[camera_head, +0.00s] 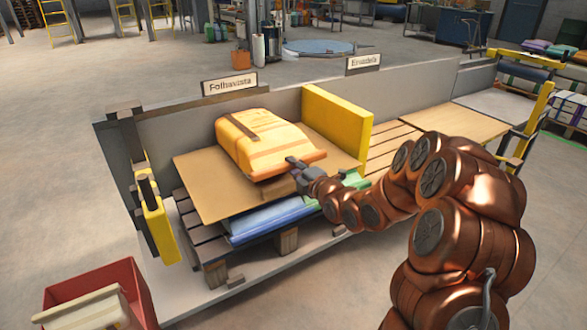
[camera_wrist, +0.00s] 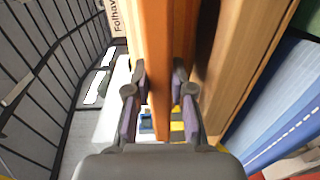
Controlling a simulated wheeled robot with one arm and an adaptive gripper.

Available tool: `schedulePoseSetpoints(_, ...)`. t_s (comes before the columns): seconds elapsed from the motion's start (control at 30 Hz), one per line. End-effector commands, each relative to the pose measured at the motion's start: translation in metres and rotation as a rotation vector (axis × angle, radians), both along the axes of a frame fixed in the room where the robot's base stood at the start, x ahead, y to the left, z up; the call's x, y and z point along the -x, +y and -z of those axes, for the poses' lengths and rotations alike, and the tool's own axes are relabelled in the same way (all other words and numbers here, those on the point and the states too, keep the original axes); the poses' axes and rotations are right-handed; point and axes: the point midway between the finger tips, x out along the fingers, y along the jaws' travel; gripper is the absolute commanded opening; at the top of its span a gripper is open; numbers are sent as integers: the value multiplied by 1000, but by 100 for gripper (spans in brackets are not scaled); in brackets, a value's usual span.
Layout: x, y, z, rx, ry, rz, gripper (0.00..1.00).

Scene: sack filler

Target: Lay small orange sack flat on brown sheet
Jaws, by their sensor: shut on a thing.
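The orange sack (camera_head: 262,140) is a plump yellow-orange bag with a dark strap-like band, over the brown sheet (camera_head: 205,190). My gripper (camera_head: 298,168) is at the sack's near right edge. In the wrist view my gripper (camera_wrist: 158,95) is shut on an orange edge of the sack (camera_wrist: 155,50), which runs between the fingers. The near edge looks a little above the sheet, with a dark brown area beneath; I cannot tell how much of the sack touches the sheet. The sack's far underside is hidden.
The sheet lies on a pallet stack with a blue sack (camera_head: 270,219) and a green sack (camera_head: 350,181) below it. A yellow panel (camera_head: 338,118) stands right of the sack, a grey wall (camera_head: 285,90) behind. A yellow post (camera_head: 157,230) and red bin (camera_head: 125,280) are left.

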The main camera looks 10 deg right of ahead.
Motion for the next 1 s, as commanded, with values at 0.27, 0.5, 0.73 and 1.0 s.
schedulePoseSetpoints(0.27, 0, 0, 0, -2, -5, 0, 0)
schedulePoseSetpoints(0.5, 0, 0, 0, -2, -5, 0, 42)
schedulePoseSetpoints(0.73, 0, 0, 0, -2, -5, 0, 52)
schedulePoseSetpoints(1.0, 5, -2, 0, -2, -5, 1, 52)
